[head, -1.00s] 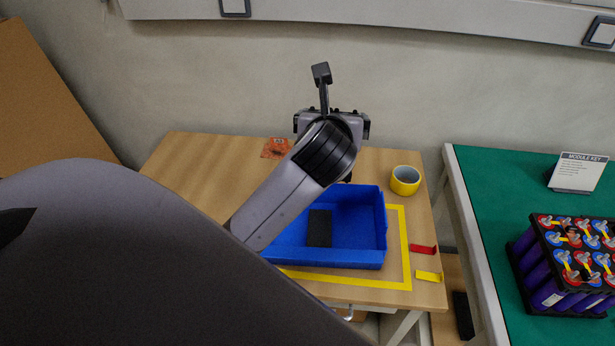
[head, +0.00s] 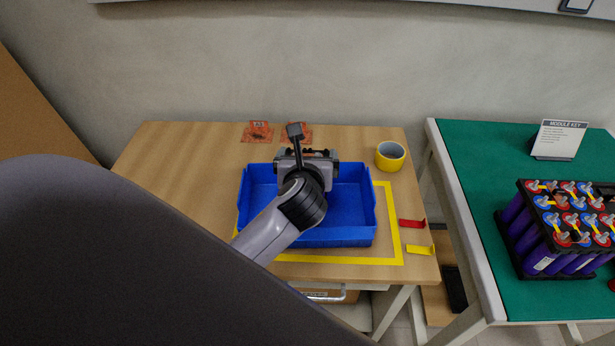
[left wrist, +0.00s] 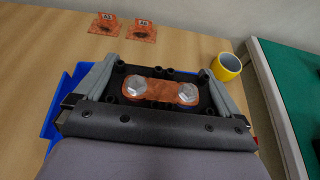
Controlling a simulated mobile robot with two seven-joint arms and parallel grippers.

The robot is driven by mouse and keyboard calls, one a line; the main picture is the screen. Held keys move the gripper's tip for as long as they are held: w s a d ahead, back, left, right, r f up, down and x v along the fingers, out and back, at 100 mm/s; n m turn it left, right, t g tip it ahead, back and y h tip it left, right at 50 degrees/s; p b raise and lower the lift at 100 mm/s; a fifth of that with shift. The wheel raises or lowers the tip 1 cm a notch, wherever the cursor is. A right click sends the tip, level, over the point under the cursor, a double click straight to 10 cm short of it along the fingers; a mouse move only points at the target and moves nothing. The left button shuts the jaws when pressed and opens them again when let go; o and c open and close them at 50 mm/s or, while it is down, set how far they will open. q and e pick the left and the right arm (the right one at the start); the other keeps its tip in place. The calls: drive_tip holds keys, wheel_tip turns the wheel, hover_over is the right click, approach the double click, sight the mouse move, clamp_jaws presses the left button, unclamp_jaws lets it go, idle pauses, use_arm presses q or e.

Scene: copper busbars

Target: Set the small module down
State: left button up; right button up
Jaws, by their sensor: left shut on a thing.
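The small module (left wrist: 160,108) shows in the left wrist view as a black frame with a copper busbar and two bolt heads on top. My left gripper (left wrist: 165,66) is shut on it, with a grey finger on each side. In the head view my left gripper (head: 306,158) is over the blue tray (head: 358,240). My wrist hides most of the module there, and I cannot tell whether it touches the tray floor. My right gripper is in neither current view.
Red (head: 412,224) and yellow (head: 418,250) pieces lie near the table's right edge. Orange cards (head: 257,132) lie behind the tray. A larger module (head: 565,235) and a key sign (head: 559,139) stand on the green table.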

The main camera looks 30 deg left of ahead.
use_arm(q)
drive_tip(key=shift+f+b, duration=0.55)
drive_tip(key=shift+f, duration=1.8)
drive_tip(key=o, duration=1.7)
drive_tip(key=shift+f, duration=0.25)
drive_tip(key=shift+c, duration=0.2)
drive_tip(key=shift+r, duration=0.15)
